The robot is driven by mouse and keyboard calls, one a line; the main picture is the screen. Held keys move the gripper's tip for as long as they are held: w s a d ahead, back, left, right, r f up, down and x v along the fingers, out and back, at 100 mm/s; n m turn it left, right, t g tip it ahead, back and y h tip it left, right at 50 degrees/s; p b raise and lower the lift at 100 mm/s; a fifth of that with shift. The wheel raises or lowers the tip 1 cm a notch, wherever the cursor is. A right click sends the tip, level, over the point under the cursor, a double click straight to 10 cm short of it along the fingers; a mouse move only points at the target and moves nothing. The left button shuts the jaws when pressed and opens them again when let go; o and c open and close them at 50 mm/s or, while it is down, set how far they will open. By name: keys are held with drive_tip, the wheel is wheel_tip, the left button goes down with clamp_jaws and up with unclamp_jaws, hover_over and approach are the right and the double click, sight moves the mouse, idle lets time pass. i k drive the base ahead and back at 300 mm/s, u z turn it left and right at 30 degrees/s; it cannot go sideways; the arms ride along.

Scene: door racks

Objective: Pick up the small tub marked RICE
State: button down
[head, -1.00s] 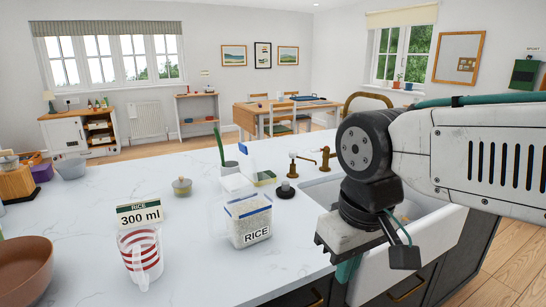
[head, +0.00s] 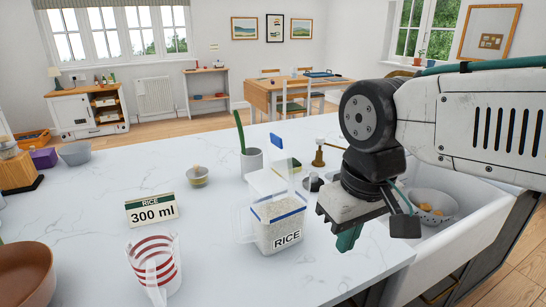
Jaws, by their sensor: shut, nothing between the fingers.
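The tub marked RICE (head: 279,234) stands upright on the white counter in the head view. It is clear with a blue rim, holds white grains, and has a black RICE label on its front. A clear upright piece with a blue end rises behind it; I cannot tell how it joins the tub. My gripper (head: 348,238) is just right of the tub, pointing down, with its green fingertips shut and empty. They look apart from the tub, near the counter's sink-side edge.
A sign reading RICE 300 ml (head: 152,210) and a clear red-striped jug (head: 156,268) stand left of the tub. A brown bowl (head: 22,270) is far left. A bowl (head: 432,207) sits in the sink.

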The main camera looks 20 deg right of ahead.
sight(279, 206)
drive_tip(key=k, duration=0.5)
drive_tip(key=u, duration=2.4)
drive_tip(key=i, duration=1.5)
drive_tip(key=z, duration=2.65)
